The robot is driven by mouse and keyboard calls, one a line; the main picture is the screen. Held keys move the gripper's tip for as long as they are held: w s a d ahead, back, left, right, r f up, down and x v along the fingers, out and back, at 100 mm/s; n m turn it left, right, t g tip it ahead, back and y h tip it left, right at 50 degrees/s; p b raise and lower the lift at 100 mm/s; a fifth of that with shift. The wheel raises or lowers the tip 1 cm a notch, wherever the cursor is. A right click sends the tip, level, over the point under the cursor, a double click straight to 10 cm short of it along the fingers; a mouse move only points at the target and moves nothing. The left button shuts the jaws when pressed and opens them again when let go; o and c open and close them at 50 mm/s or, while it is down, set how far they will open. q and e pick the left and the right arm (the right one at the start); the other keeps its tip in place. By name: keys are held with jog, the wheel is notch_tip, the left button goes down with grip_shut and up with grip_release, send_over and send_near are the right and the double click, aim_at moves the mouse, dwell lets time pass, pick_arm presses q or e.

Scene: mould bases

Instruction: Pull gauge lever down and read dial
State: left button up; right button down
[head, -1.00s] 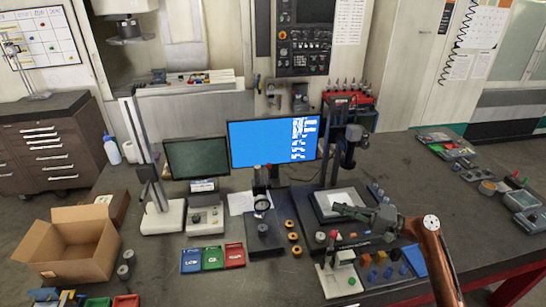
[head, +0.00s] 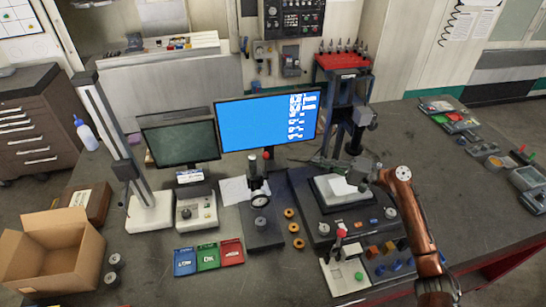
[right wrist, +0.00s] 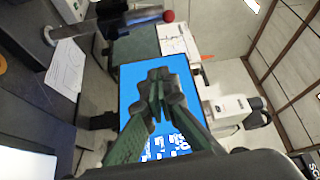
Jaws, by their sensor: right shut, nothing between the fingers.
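The dial gauge (head: 259,198) stands on a black base left of the middle of the bench in the head view, its round white face toward me. I cannot read the pointer. A red ball knob (head: 267,155) shows at the top of its stand, and a red ball on a dark rod also shows at the top of the right wrist view (right wrist: 168,15). My right gripper (head: 318,160) is shut and empty, to the right of the gauge and apart from the knob. Its closed fingers (right wrist: 158,92) show before the blue monitor screen. My left gripper is out of view.
The monitor (head: 268,122) stands behind the gauge. Orange rings (head: 293,228) lie to its right. Blue, green and red trays (head: 208,257) lie in front at left. A tall height stand (head: 150,215) and a black-based plate (head: 338,192) flank the area.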

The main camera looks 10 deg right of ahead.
pick_arm(q)
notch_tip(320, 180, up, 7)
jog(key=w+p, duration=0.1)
jog(key=p, duration=0.5)
pick_arm(e)
jog(key=w+a, duration=0.2)
jog(key=a, duration=0.5)
jog(key=w+a, duration=0.2)
jog(key=a, duration=0.6)
jog(key=shift+w+r, duration=0.2)
jog(key=shift+w, duration=0.05)
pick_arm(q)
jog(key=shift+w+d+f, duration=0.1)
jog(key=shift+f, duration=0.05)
pick_arm(e)
jog(key=shift+d, duration=0.1)
